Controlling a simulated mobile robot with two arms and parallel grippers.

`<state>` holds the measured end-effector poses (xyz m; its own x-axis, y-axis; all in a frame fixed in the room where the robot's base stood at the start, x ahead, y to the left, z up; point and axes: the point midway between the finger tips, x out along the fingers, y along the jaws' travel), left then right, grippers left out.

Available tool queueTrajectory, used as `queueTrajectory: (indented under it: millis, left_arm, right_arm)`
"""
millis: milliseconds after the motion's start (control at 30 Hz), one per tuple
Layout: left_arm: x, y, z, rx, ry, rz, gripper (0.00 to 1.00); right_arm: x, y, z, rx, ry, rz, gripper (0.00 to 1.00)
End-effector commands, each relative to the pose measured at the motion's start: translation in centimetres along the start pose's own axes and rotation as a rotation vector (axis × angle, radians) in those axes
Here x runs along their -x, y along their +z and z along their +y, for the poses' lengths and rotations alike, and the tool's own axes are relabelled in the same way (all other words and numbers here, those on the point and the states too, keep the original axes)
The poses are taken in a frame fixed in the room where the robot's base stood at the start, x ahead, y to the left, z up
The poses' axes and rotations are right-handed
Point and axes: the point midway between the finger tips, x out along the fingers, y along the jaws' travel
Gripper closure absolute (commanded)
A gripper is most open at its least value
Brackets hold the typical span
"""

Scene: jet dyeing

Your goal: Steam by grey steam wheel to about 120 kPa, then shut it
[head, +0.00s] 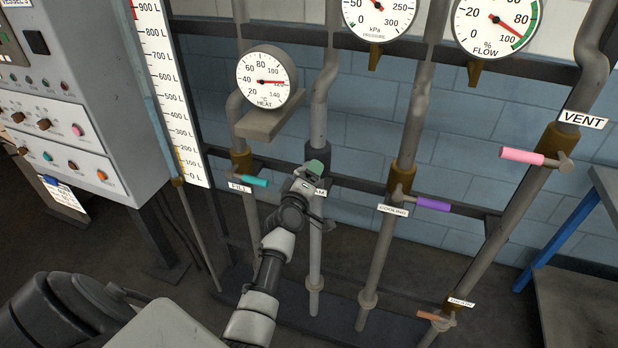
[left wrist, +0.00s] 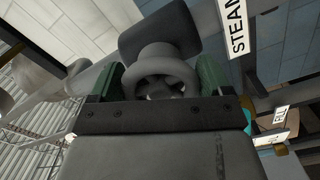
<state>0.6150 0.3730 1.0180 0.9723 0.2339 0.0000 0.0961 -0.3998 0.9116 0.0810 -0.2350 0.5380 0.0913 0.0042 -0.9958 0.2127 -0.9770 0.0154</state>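The grey steam wheel (left wrist: 160,75) shows in the left wrist view, between the two green fingers of my left gripper (left wrist: 160,82). The fingers flank its rim closely; whether they press on it cannot be told. The black-on-white STEAM label (left wrist: 237,28) is right of the wheel. In the head view my left gripper (head: 313,172) is at the steam pipe (head: 318,110) and hides the wheel and part of its label. The pressure gauge (head: 378,18) is cut by the top edge. Its red needle points up and left, and its tip is out of frame. My right gripper is not in view.
Left of the steam pipe is the teal FILL handle (head: 254,181). Right of it are the purple COOLING handle (head: 433,204), the pink VENT handle (head: 521,155) and a low orange handle (head: 428,316). The heat gauge (head: 266,78) hangs above. A control cabinet (head: 70,120) stands left.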

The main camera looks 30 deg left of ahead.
Motion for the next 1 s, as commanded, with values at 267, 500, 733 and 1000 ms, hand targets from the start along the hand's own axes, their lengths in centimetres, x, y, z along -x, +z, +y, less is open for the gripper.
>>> queueTrajectory:
  millis: [267, 500, 733, 1000]
  left_arm:
    - [0.0, 0.0, 0.0, -0.001, 0.0, 0.0, 0.0]
    - [1.6, 0.1, -0.1, 0.001, -0.001, -0.001, 0.0]
    - [6.2, 0.1, -0.2, 0.0, -0.002, 0.001, 0.0]
    - [10.2, 0.0, -0.2, 0.0, -0.001, 0.0, 0.0]
  right_arm:
    - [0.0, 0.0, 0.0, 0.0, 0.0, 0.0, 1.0]
    - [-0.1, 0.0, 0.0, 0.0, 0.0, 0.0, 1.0]
    - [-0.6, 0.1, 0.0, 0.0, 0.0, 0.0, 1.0]
    - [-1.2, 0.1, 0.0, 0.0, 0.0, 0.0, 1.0]
